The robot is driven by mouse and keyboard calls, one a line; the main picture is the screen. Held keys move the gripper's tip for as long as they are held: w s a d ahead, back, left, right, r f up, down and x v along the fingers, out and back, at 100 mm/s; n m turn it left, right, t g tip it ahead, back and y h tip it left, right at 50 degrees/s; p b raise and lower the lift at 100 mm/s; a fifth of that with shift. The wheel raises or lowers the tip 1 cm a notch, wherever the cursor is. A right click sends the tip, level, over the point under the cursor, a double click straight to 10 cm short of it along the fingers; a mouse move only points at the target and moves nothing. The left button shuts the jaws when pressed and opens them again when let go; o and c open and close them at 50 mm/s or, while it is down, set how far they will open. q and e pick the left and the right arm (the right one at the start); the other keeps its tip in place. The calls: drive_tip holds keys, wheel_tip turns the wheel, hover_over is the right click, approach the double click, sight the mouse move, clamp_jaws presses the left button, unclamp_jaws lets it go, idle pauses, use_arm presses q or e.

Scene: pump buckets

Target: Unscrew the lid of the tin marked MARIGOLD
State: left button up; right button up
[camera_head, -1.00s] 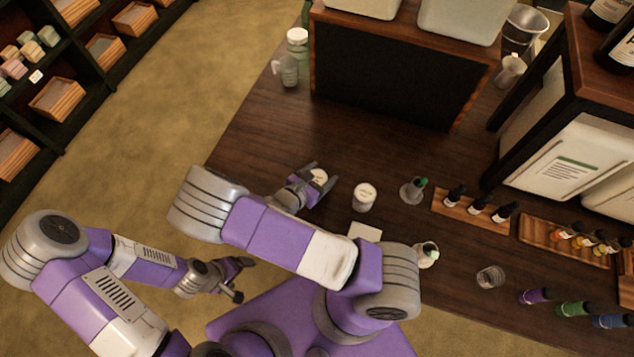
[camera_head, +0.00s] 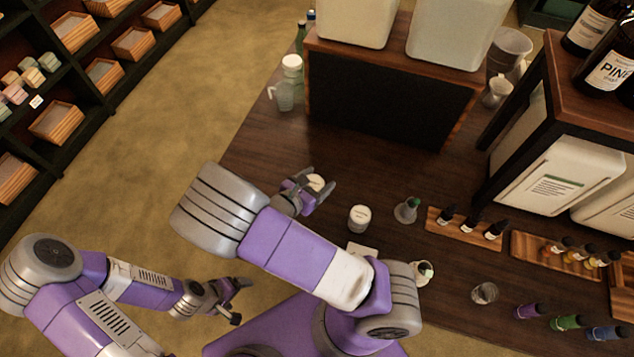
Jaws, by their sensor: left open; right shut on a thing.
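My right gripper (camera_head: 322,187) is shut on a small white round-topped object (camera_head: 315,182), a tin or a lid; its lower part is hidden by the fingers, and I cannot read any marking. A white tin (camera_head: 359,218) with a pale lid and small unreadable print stands upright on the table, right of and nearer than the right gripper, apart from it. My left gripper (camera_head: 238,301) is open and empty, low on the left, over the floor beside the table edge. I cannot tell which tin is marked MARIGOLD.
A pale card (camera_head: 362,250) lies near the tin. A flask (camera_head: 406,210), a wooden rack (camera_head: 463,230) of dark bottles and a glass (camera_head: 484,293) stand to the right. A dark board (camera_head: 390,105) stands behind.

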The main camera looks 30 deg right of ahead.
drive_tip(key=o, duration=0.5)
drive_tip(key=c, duration=0.9)
drive_tip(key=shift+w, duration=0.1)
drive_tip(key=w+a+r+n+t+y, duration=0.6)
drive_tip(key=w+r+n+t+y, duration=0.2)
drive_tip(key=r+n, duration=0.3)
drive_tip(key=w+a+r, duration=0.1)
drive_tip(key=w+a, duration=0.1)
drive_tip(key=a, duration=0.6)
drive_tip(key=w+a+r+m, duration=0.1)
drive_tip(key=w+a, duration=0.1)
drive_tip(key=a, duration=0.6)
drive_tip(key=shift+a+r, duration=0.3)
drive_tip(key=shift+a, duration=0.05)
drive_tip(key=shift+w+a, duration=0.15)
drive_tip(key=shift+a, duration=0.4)
clamp_jaws()
